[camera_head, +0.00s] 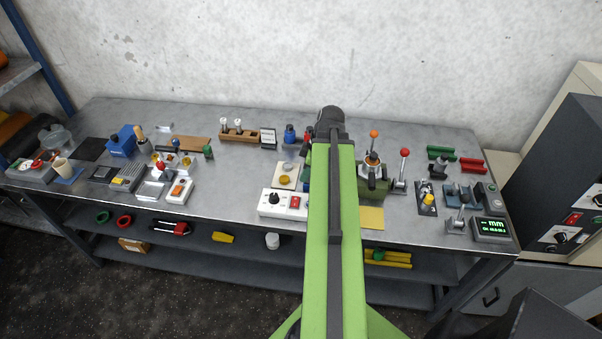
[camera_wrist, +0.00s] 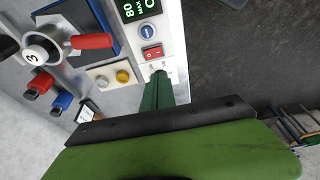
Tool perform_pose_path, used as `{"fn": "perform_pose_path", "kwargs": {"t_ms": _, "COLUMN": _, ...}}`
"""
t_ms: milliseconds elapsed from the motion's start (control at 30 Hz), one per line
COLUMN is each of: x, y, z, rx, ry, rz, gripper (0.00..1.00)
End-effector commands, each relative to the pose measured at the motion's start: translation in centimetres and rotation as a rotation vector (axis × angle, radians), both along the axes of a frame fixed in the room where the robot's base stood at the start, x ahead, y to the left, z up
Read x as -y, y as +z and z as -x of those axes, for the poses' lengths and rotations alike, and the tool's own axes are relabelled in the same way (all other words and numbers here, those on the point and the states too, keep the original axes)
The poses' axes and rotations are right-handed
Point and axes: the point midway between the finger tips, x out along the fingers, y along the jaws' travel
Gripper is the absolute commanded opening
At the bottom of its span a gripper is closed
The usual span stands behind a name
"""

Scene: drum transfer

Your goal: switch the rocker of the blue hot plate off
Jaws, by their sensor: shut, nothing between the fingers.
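In the wrist view a white control panel (camera_wrist: 137,33) carries a display, a round blue button and a red rocker (camera_wrist: 152,53). A dark plate with a blue edge (camera_wrist: 106,25) lies beside the panel. These look like parts of the blue hot plate, but I cannot be sure. The rocker's tilt is too small to read. My gripper (camera_wrist: 159,76) is shut and empty, its tip just below the rocker in the picture; contact cannot be told. In the head view my arm hides the gripper; a white box (camera_head: 284,204) with a black knob and red rocker shows left of it.
In the head view, lever controls (camera_head: 403,170) stand right of my arm. The bench (camera_head: 235,190) has bare patches.

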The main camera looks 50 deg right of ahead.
Motion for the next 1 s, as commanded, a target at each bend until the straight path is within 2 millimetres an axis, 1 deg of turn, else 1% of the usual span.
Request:
{"fn": "perform_pose_path", "kwargs": {"t_ms": 33, "x": 0.0, "y": 0.2, "z": 0.0, "rx": 0.000, "ry": 0.000, "rz": 0.000, "gripper": 0.00}}
{"fn": "perform_pose_path", "kwargs": {"t_ms": 300, "x": -0.1, "y": -0.1, "z": -0.1, "rx": -0.001, "ry": 0.000, "rz": 0.000, "gripper": 0.00}}
{"fn": "perform_pose_path", "kwargs": {"t_ms": 367, "x": -0.9, "y": -0.4, "z": -0.7, "rx": -0.009, "ry": -0.005, "rz": -0.003, "gripper": 0.00}}
{"fn": "perform_pose_path", "kwargs": {"t_ms": 433, "x": -2.9, "y": -1.3, "z": -2.3, "rx": -0.034, "ry": -0.027, "rz": -0.012, "gripper": 0.00}}
{"fn": "perform_pose_path", "kwargs": {"t_ms": 467, "x": -4.3, "y": -1.7, "z": -3.3, "rx": -0.051, "ry": -0.043, "rz": -0.016, "gripper": 0.00}}
{"fn": "perform_pose_path", "kwargs": {"t_ms": 567, "x": -10.5, "y": -3.8, "z": -7.0, "rx": -0.123, "ry": -0.122, "rz": -0.022, "gripper": 0.00}}
{"fn": "perform_pose_path", "kwargs": {"t_ms": 600, "x": -13.5, "y": -4.6, "z": -8.4, "rx": -0.155, "ry": -0.165, "rz": -0.019, "gripper": 0.00}}
{"fn": "perform_pose_path", "kwargs": {"t_ms": 667, "x": -18.1, "y": -5.8, "z": -10.2, "rx": -0.197, "ry": -0.231, "rz": -0.007, "gripper": 0.00}}
{"fn": "perform_pose_path", "kwargs": {"t_ms": 700, "x": -21.1, "y": -6.5, "z": -11.1, "rx": -0.219, "ry": -0.276, "rz": 0.002, "gripper": 0.00}}
{"fn": "perform_pose_path", "kwargs": {"t_ms": 767, "x": -25.4, "y": -7.5, "z": -12.1, "rx": -0.246, "ry": -0.342, "rz": 0.021, "gripper": 0.00}}
{"fn": "perform_pose_path", "kwargs": {"t_ms": 800, "x": -28.0, "y": -8.0, "z": -12.5, "rx": -0.259, "ry": -0.383, "rz": 0.034, "gripper": 0.00}}
{"fn": "perform_pose_path", "kwargs": {"t_ms": 900, "x": -33.2, "y": -9.0, "z": -13.0, "rx": -0.275, "ry": -0.471, "rz": 0.062, "gripper": 0.00}}
{"fn": "perform_pose_path", "kwargs": {"t_ms": 1000, "x": -36.5, "y": -9.4, "z": -13.0, "rx": -0.279, "ry": -0.532, "rz": 0.079, "gripper": 0.00}}
